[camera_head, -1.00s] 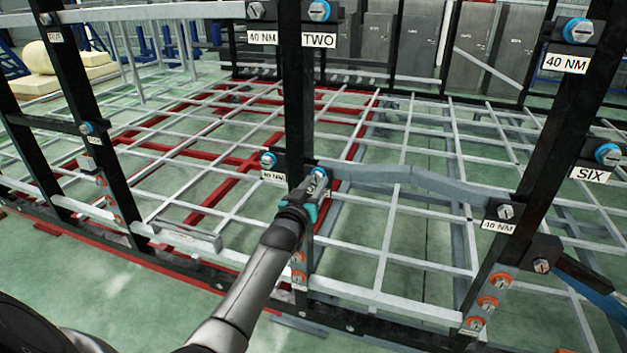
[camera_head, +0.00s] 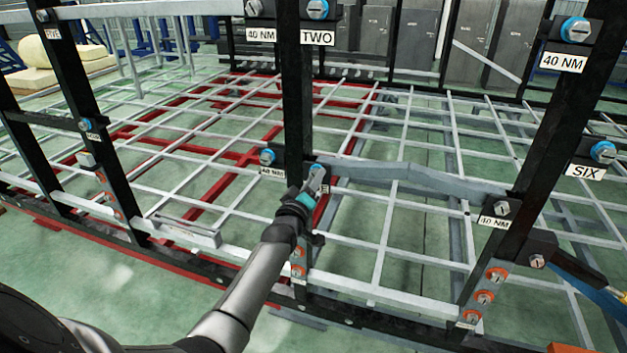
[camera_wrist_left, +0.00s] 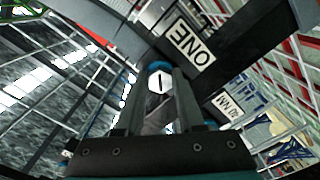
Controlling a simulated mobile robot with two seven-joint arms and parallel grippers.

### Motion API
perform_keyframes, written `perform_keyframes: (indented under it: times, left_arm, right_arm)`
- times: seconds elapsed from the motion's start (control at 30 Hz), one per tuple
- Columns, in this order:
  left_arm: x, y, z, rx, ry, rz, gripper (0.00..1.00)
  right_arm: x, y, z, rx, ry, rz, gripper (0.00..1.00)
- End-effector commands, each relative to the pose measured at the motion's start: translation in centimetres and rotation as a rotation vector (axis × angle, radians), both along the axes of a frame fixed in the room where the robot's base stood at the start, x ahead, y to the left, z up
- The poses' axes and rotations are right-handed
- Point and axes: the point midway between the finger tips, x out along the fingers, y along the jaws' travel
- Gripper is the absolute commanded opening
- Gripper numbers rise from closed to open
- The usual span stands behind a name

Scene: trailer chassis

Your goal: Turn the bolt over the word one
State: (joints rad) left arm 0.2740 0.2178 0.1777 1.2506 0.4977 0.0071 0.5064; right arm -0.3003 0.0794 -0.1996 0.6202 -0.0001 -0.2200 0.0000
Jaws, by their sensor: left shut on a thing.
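The bolt (camera_head: 316,170) sits on the dark middle post, with a blue ring behind its head. In the left wrist view the slotted bolt head (camera_wrist_left: 159,83) shows between my fingers. The ONE label (camera_wrist_left: 191,45) shows clearly there, upside down; in the head view my gripper hides most of it. My left gripper (camera_head: 313,184) reaches in from below and is shut on the bolt, with a finger on each side of the head. My right gripper is not in view.
Another blue-ringed bolt (camera_head: 267,157) with a 40 NM label (camera_head: 272,172) is close on the left. A grey bar (camera_head: 410,175) runs right from the post. The TWO label (camera_head: 318,37) is higher up. Orange-ringed bolts (camera_head: 485,297) line the right post's foot.

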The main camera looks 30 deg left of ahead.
Motion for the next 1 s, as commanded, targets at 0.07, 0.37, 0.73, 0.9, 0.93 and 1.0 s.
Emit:
perform_keyframes:
  times: [0.07,0.37,0.73,0.9,0.93,1.0]
  left_arm:
    - [0.21,0.06,0.66,-0.012,-0.016,0.001,0.0]
    - [0.22,0.03,0.66,-0.025,-0.019,0.001,0.0]
    - [0.17,0.0,0.51,-0.024,-0.015,0.0,0.57]
    - [0.11,-0.02,0.29,-0.024,-0.011,0.0,0.68]
    - [0.1,-0.03,0.27,-0.024,-0.011,0.0,0.68]
    - [0.09,-0.03,0.22,-0.024,-0.01,-0.001,0.68]
  right_arm:
    - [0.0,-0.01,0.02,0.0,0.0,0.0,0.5]
    - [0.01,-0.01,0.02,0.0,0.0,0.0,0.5]
    - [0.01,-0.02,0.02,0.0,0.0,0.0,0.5]
    - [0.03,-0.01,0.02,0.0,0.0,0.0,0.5]
    - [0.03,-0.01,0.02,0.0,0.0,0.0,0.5]
    - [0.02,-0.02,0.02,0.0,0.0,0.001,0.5]
